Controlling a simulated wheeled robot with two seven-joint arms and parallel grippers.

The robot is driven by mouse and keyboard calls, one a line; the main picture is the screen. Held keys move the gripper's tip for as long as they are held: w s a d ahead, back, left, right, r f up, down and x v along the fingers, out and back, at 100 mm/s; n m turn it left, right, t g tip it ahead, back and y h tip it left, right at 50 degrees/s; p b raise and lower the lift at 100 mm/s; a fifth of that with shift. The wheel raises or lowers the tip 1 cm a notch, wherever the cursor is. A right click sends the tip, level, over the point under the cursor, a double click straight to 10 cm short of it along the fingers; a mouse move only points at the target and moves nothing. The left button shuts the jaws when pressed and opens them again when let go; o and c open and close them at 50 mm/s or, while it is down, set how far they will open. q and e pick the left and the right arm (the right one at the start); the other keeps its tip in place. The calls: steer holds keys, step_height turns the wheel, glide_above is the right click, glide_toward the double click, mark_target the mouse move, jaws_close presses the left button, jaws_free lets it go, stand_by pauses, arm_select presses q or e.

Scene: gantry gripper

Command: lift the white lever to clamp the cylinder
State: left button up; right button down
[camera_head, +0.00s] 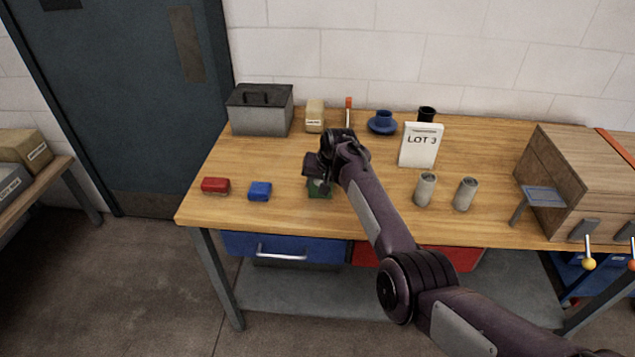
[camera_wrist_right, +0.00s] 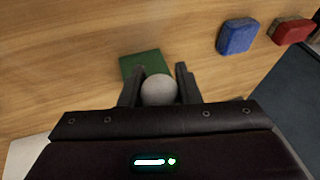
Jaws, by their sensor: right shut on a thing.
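A green block (camera_wrist_right: 142,64) lies just beyond the fingers. In the head view my right gripper (camera_head: 320,178) points down over the same green block (camera_head: 320,189), hiding most of it and the knob. Two grey cylinders (camera_head: 425,190) (camera_head: 466,194) stand upright on the table to the right, apart from the gripper. My left gripper does not show.
A blue block (camera_head: 260,191) and a red block (camera_head: 215,185) lie left of the gripper. A wooden box (camera_head: 572,178) fills the right end.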

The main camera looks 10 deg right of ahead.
steer(key=c, duration=1.1)
jaws_free()
steer(key=shift+f, duration=0.1)
steer(key=shift+o, duration=0.2)
steer(key=shift+s+d+r, duration=0.15)
steer(key=shift+s+r, duration=0.1)
steer(key=shift+r, duration=0.4)
steer(key=b+v, duration=0.1)
steer(key=v, duration=0.5)
steer(key=shift+r, duration=0.2)
steer(key=shift+s, duration=0.15)
